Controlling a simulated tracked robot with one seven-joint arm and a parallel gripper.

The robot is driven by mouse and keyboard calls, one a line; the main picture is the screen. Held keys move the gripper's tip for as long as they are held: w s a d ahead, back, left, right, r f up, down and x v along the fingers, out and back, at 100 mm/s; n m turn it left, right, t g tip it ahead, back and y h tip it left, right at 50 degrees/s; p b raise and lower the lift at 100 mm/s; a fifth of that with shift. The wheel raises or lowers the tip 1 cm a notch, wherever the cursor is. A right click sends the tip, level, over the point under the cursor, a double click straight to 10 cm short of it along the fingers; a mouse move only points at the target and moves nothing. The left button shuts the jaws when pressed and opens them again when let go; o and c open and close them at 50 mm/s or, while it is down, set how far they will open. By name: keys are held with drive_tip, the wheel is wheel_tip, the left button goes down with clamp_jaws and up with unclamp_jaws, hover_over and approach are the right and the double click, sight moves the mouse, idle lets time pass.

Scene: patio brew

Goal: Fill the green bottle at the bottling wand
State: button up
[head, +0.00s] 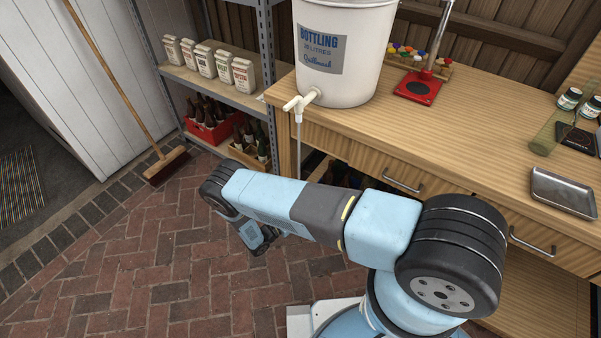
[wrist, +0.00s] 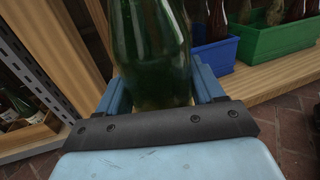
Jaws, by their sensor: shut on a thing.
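The green bottle (wrist: 150,45) stands between the fingers of my gripper (wrist: 155,88) in the wrist view. The fingers are shut on its body; its top runs out of the picture. In the head view my arm hides the bottle, and only part of my gripper (head: 262,240) shows, low in front of the bench. The bottling wand (head: 299,140) hangs from the tap (head: 300,102) of the white bottling bucket (head: 345,85), in front of the bench edge. Its lower end is hidden behind my arm. I cannot tell how the bottle's mouth lies to the wand.
The wooden bench (head: 480,130) holds a red-based stand (head: 418,88) and a metal tray (head: 563,192). A blue bin (wrist: 214,54) and a green bin (wrist: 277,40) with bottles stand under it. A red crate (head: 210,132) sits on the rack. A broom (head: 165,165) leans left.

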drive_tip(key=s+a, duration=0.8)
drive_tip(key=s, duration=0.2)
drive_tip(key=shift+s+a, duration=0.15)
drive_tip(key=shift+s, duration=0.15)
idle(1.6)
drive_tip(key=shift+s, duration=0.1)
idle(0.5)
